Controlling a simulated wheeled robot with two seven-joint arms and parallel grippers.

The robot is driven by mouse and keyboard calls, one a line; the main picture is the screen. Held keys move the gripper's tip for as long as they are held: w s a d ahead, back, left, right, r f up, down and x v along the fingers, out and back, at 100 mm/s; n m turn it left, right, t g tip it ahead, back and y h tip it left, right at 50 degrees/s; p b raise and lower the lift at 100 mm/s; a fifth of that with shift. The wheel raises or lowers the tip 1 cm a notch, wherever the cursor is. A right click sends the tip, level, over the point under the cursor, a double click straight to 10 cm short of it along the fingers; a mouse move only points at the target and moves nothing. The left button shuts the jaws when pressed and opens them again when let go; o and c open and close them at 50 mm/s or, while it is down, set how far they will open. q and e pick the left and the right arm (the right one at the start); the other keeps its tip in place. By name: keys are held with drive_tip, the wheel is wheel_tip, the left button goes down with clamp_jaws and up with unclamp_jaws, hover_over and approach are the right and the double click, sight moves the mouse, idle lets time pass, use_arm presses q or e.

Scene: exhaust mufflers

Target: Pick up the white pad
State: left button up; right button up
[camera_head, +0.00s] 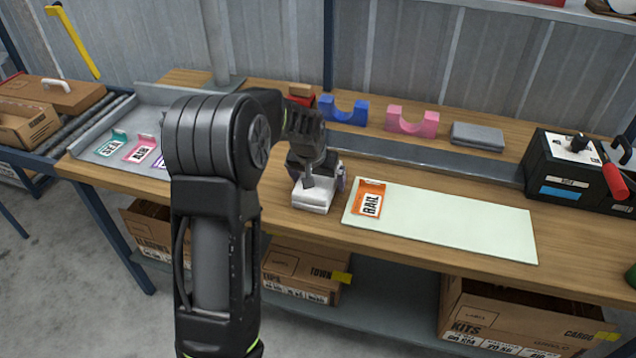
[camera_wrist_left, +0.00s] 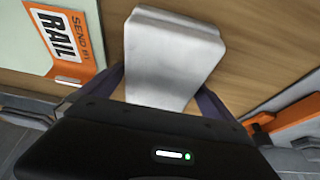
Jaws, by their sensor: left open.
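The white pad (camera_head: 312,198) lies on the wooden bench top, left of the pale green mat, and looks like a folded or layered block. It also shows in the left wrist view (camera_wrist_left: 172,55), running from the top down to my gripper's body. My left gripper (camera_head: 316,178) is directly above the pad, pointing down. In the left wrist view its dark fingers (camera_wrist_left: 163,95) stand one on each side of the pad, open. I cannot tell whether either finger touches it. The arm hides part of the bench behind. My right gripper is not in view.
An orange "RAIL" card (camera_head: 369,198) lies on the pale green mat (camera_head: 455,226). A grey tray (camera_head: 108,152) with cards is at left.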

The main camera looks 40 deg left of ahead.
use_arm(q)
drive_tip(key=shift+c, duration=0.6)
drive_tip(key=c, duration=1.1)
drive_tip(key=shift+r, duration=0.15)
drive_tip(key=shift+c, duration=0.2)
wheel_tip(320, 180, up, 10)
drive_tip(key=shift+f, duration=0.1)
